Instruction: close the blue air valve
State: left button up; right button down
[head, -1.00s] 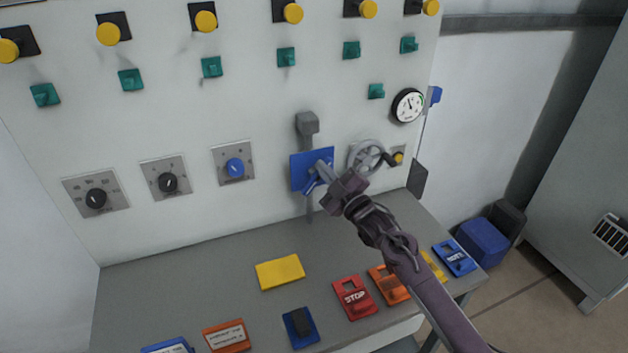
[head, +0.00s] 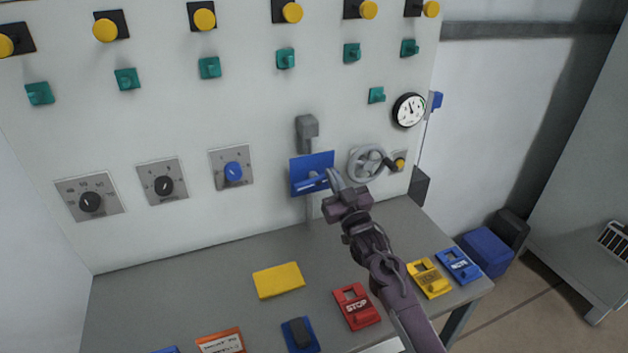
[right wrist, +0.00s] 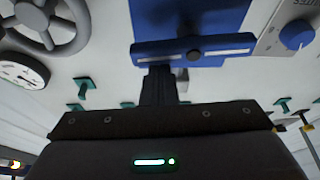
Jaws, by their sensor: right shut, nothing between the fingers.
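The blue air valve shows in the head view as a blue plate (head: 299,168) on the grey pipe of the panel, with a blue lever (head: 312,184) at its lower part. In the right wrist view the lever (right wrist: 222,48) is a bar with white strips and a dark centre bolt, lying nearly level across the picture below the blue plate (right wrist: 185,15). My right gripper (head: 333,174) is shut and empty, its tips close to the lever's right part; the wrist view shows the dark fingers (right wrist: 160,84) just below the bar. I cannot tell whether they touch. My left gripper is out of view.
A grey handwheel (head: 366,163) and a pressure gauge (head: 408,110) sit right of the valve. A blue knob (head: 233,172) is on the left. The bench (head: 210,285) below carries a yellow block (head: 278,280) and several coloured boxes, including a red one (head: 356,306).

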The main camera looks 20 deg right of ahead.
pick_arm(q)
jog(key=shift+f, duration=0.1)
pick_arm(e)
jog(key=shift+f, duration=0.2)
dwell(0.4)
